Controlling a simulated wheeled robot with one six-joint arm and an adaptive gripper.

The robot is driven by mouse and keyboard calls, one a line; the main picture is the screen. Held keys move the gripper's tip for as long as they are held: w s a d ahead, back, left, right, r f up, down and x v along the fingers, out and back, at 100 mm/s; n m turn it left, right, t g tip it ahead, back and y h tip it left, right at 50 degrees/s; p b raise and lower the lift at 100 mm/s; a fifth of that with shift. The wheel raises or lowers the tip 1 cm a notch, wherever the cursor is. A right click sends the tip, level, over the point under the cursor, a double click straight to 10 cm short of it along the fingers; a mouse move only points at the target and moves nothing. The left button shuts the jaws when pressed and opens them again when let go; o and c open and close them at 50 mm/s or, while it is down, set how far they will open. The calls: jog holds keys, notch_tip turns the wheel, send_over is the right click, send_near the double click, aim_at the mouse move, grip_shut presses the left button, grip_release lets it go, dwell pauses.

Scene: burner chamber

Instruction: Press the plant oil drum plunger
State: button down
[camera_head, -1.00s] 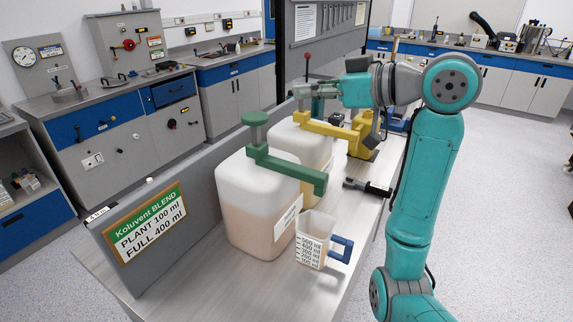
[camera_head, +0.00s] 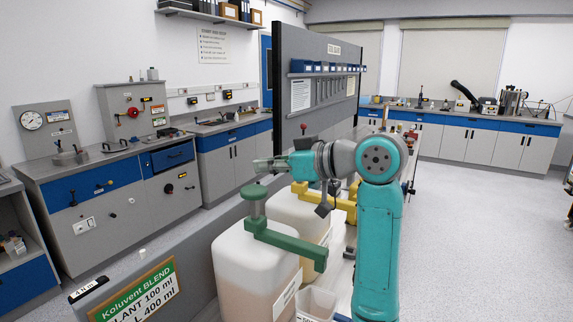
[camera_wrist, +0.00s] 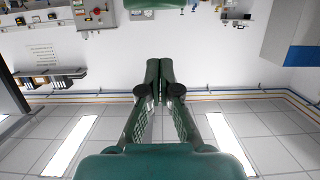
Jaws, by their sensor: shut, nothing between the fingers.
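The nearer white drum (camera_head: 245,265) carries a green pump (camera_head: 290,243) with a round green plunger knob (camera_head: 255,192) on top, standing raised. I take it for the plant oil drum by its green colour; its label is too small to read. My gripper (camera_head: 258,166) is shut and empty, a little above the knob in the head view, with a gap between them. In the wrist view the shut fingers (camera_wrist: 158,75) meet at the middle. A green piece shows at that view's top edge (camera_wrist: 155,4); it may be the knob.
A second drum (camera_head: 298,211) with a yellow pump (camera_head: 335,203) stands behind. A clear measuring cup (camera_head: 314,304) sits below the green spout. A sign board (camera_head: 135,298) stands at the front left, and a tall grey panel (camera_head: 318,90) rises behind.

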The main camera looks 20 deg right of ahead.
aim_at(262, 192)
jog(key=f, duration=0.2)
jog(key=w+f, duration=0.1)
jog(key=shift+a, duration=0.3)
jog(key=shift+f, duration=0.65)
